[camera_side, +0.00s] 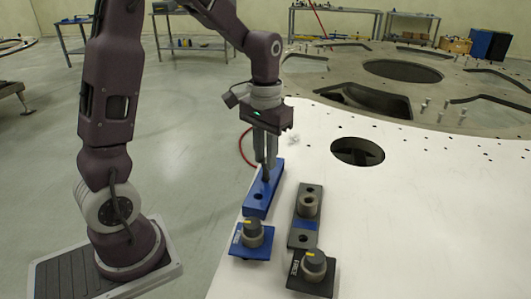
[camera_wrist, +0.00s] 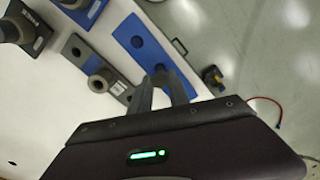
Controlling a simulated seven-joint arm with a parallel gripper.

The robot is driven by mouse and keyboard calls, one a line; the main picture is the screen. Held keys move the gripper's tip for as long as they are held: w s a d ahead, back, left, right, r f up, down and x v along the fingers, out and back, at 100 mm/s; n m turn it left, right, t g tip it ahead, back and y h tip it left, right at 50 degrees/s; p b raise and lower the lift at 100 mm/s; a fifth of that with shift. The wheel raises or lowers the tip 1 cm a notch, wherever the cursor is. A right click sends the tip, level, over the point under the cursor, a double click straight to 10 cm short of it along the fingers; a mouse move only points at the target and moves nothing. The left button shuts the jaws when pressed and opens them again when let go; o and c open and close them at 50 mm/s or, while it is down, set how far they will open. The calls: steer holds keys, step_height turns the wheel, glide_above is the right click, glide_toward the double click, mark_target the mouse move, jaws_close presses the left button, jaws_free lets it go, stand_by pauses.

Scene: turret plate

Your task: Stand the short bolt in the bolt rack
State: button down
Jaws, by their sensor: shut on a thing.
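My gripper (camera_side: 266,162) points down over the far end of a long blue block with holes (camera_side: 255,206), which looks like the bolt rack. The fingers are shut on a thin dark piece, taken to be the short bolt (camera_side: 265,178), at or just above the block's far end. Whether its tip is in a hole cannot be told. One round hole shows open nearer the block's front end. In the wrist view the fingers (camera_wrist: 160,72) reach over the blue block (camera_wrist: 122,27), and they hide the bolt there.
A dark grey block with a blue band (camera_side: 303,239) lies to the right, bearing a grey collar (camera_side: 308,204). In front stand a blue plate (camera_side: 264,245) and a black plate (camera_side: 322,286), each with a knob-like cylinder. The white table is clear further right, around a large round hole (camera_side: 357,152).

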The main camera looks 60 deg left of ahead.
steer(key=shift+f, duration=1.2)
stand_by(0.9)
steer(key=c, duration=0.9)
jaws_free()
steer(key=shift+o, duration=0.2)
steer(key=shift+r, duration=0.1)
steer(key=shift+r, duration=3.45)
